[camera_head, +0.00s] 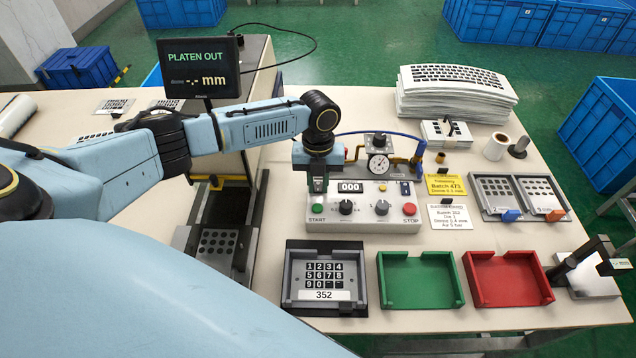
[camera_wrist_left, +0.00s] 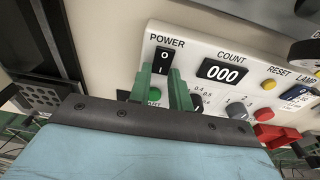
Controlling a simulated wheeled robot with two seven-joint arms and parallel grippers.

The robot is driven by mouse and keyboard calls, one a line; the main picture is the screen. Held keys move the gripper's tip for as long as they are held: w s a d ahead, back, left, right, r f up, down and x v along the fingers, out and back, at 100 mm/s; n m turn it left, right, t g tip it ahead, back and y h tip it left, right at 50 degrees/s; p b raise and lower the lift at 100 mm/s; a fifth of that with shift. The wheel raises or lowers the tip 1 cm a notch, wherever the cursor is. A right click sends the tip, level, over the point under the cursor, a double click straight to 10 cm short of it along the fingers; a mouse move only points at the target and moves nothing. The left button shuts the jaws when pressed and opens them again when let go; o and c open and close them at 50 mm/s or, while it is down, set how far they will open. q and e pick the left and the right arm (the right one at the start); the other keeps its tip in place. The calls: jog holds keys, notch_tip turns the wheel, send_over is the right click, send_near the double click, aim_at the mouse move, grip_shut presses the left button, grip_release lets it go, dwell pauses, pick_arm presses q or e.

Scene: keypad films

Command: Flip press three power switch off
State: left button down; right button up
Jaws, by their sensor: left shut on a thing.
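The control box (camera_head: 375,221) is white and stands on the table, with a counter (camera_head: 350,187) reading 000. My left gripper (camera_head: 318,185) reaches down at the box's left end and hides the power switch in the head view. In the left wrist view, the black power switch (camera_wrist_left: 164,56) sits under the word POWER, marked O at the top and I below. The green fingers of my left gripper (camera_wrist_left: 160,72) straddle the switch's lower part and are shut on it. The green start button (camera_wrist_left: 154,94) shows between the fingers, its label partly hidden. My right gripper is not in view.
A red stop button (camera_head: 409,209) and two knobs lie right of the gripper. A gauge (camera_head: 378,164) and blue hose stand behind the box. A keypad tray (camera_head: 325,281), green tray (camera_head: 387,301) and red tray (camera_head: 480,300) line the front. A display (camera_head: 199,66) reads PLATEN OUT.

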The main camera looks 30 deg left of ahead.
pick_arm(q)
jog(key=shift+w+a+f+g+h, duration=0.1)
jog(key=shift+w+g+h, duration=0.05)
jog(key=shift+g+h, duration=0.15)
jog(key=shift+g+b, duration=0.4)
jog(key=shift+b, duration=0.1)
jog(key=c, duration=1.3)
grip_release()
jog(key=v, duration=1.3)
jog(key=shift+a+r, duration=0.3)
jog(key=shift+r, duration=0.05)
